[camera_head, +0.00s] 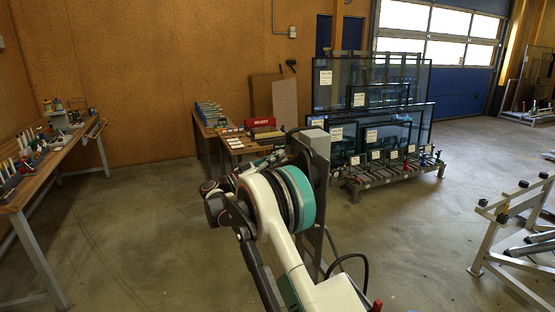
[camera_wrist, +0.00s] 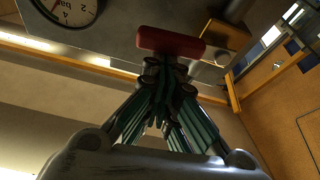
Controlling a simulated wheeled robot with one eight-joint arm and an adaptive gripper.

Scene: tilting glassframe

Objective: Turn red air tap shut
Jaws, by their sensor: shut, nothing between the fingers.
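The red tap handle (camera_wrist: 170,42) shows in the wrist view as a short red bar at the top, right of the middle. It lies crosswise in the picture, in front of a grey plate. My gripper (camera_wrist: 166,66) points up at it, with its green-and-black fingers drawn together and nothing between them. The fingertips are right at the handle's lower edge in the picture; I cannot tell whether they touch it. In the head view my arm hides the space behind it, and I cannot make out the gripper or the tap there.
A pressure gauge (camera_wrist: 62,8) sits at the wrist view's top left. In the head view, a glass rack (camera_head: 372,120) stands at the back, a workbench (camera_head: 45,170) at the left, and a metal frame (camera_head: 510,235) at the right. The floor (camera_head: 130,235) at left is clear.

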